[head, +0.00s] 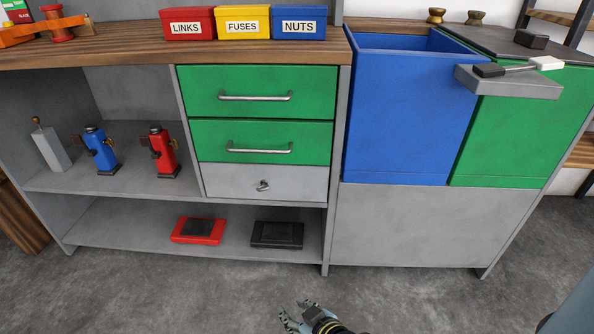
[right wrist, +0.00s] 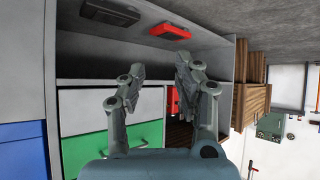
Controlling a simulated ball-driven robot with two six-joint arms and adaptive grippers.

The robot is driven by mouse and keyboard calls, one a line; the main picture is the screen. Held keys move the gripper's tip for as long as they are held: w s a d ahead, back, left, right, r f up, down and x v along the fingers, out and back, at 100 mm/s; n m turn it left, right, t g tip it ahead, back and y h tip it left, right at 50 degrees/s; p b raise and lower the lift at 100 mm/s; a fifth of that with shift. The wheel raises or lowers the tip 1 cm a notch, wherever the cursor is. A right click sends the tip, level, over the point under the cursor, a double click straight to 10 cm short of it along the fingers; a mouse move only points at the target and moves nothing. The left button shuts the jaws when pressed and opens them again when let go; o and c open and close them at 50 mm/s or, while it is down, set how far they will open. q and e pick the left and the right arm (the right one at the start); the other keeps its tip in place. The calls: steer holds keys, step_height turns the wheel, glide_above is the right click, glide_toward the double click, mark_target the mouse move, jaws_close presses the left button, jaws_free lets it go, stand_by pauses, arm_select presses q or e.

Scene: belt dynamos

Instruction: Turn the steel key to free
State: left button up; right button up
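The small steel key (head: 263,186) sits in the front of the grey bottom drawer (head: 226,182), below two green drawers, in the head view. It is too small there to tell exactly how it is turned. My right gripper (head: 295,314) is at the bottom edge of the head view, low above the floor and well below the key, touching nothing. The right wrist view shows its two fingers (right wrist: 158,76) spread apart with nothing between them. The grey drawer (right wrist: 82,112) shows behind the fingers there, but I cannot make out the key. My left gripper is not in view.
Green drawers (head: 255,141) with bar handles are above the grey one. A red case (head: 198,230) and a black case (head: 277,234) lie on the low shelf below. Blue and red devices stand on the left shelf. The grey floor (head: 150,300) in front is clear.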

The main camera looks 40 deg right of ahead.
mark_target(262, 191)
steer(key=shift+s+a+f, duration=0.1)
steer(key=shift+s+f, duration=0.1)
steer(key=shift+s, duration=0.1)
